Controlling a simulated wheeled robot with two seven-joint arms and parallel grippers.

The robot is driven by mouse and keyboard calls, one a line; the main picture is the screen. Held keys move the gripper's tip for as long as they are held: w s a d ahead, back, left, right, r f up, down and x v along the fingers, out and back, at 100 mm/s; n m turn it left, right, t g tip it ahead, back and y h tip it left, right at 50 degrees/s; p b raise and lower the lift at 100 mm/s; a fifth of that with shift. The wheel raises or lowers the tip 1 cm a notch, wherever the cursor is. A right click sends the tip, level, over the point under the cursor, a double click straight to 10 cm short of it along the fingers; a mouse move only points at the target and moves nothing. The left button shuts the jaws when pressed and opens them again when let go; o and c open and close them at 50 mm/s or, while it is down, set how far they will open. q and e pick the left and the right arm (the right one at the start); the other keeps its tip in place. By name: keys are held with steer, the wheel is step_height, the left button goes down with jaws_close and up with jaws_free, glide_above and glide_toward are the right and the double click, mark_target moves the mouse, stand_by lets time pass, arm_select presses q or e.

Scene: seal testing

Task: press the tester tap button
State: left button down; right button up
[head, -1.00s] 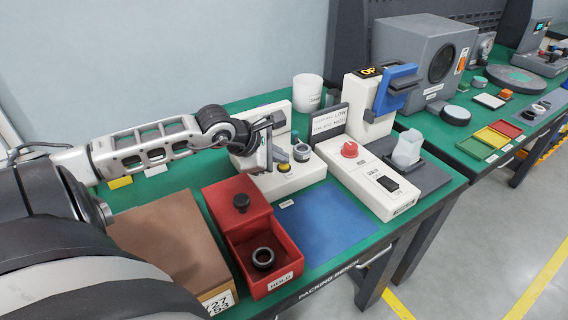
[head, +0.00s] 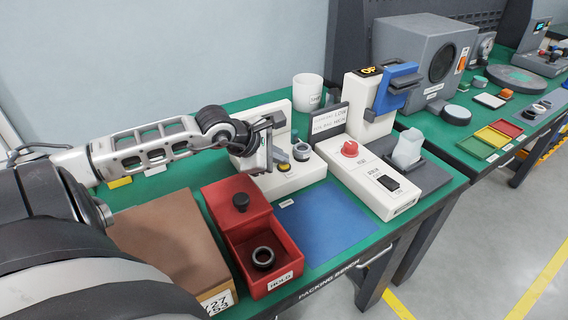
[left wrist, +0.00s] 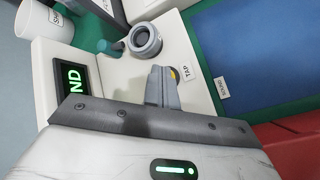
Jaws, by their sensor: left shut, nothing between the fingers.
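The tester is a white box (head: 305,177) on the green bench, with a round grey-and-white fitting (head: 301,151) on top. Its tap button is the yellow one (head: 284,168); in the left wrist view the button (left wrist: 175,74) shows partly behind my fingers, beside a "TAP" label. My left gripper (head: 271,153) is over the tester, shut and empty. My right gripper is not in view.
A lit green display (left wrist: 72,78) is on the tester. A red box (head: 268,258) holding a dark ring stands in front, by a blue mat (head: 325,222). A white machine with a red knob (head: 350,149) stands to the right. A white cup (head: 308,90) is behind.

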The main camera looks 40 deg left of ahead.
mark_target(280, 166)
arm_select(q)
steer(key=shift+r+p, duration=0.35)
steer(key=shift+r, duration=0.3)
steer(key=shift+r+p, duration=1.8)
steer(key=shift+r, duration=0.75)
